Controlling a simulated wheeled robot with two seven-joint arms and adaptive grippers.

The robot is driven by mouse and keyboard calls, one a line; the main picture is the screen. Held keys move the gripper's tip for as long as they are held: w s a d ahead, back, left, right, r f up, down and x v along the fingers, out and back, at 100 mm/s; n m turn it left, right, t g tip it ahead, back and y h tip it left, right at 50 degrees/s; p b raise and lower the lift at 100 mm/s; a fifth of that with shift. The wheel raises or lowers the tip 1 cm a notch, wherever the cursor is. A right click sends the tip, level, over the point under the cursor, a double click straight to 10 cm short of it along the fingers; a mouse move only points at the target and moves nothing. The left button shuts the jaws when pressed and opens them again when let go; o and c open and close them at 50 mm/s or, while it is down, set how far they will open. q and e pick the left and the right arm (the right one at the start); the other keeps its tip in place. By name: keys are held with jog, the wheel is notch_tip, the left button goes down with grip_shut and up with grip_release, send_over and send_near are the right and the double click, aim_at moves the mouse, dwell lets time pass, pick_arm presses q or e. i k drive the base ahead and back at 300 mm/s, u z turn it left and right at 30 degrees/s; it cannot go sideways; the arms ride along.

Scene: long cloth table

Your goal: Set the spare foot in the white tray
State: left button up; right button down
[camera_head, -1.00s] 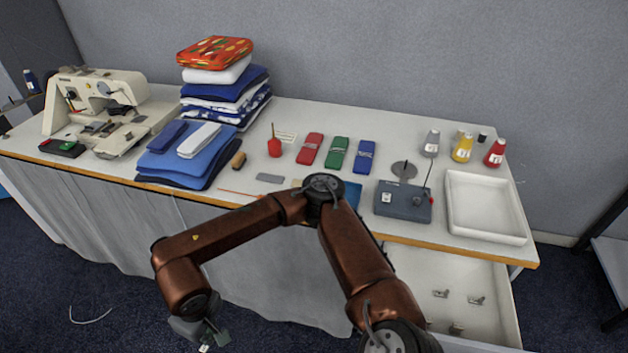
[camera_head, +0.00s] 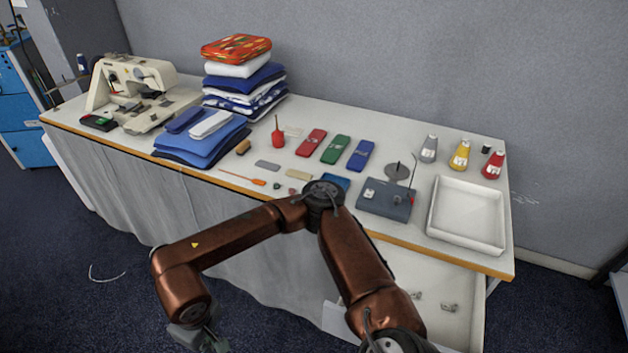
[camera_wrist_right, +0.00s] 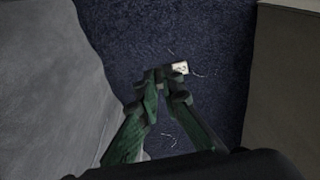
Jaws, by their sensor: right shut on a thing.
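The white tray (camera_head: 436,226) stands on the table's right end, and its inside looks empty. My right gripper (camera_head: 207,343) hangs low in front of the table, over the dark floor, at the bottom of the head view. In the right wrist view its green-looking fingers (camera_wrist_right: 166,84) close together on a small pale piece with a dark mark (camera_wrist_right: 180,68). This may be the spare foot, but it is too small to tell. Small metal pieces (camera_head: 449,307) lie in the open drawer below the tray. My left gripper is not in view.
The open drawer (camera_head: 440,273) juts out under the table's right end, partly behind my right arm. A grey-blue box (camera_head: 385,203) with an upright rod stands left of the tray. Folded cloths (camera_head: 200,145) and a sewing machine (camera_head: 140,95) fill the left.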

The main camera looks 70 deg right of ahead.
aim_at(483, 221)
jog(key=k, duration=2)
jog(key=z, duration=1.4)
jog(key=i, duration=0.35)
jog(key=z, duration=0.05)
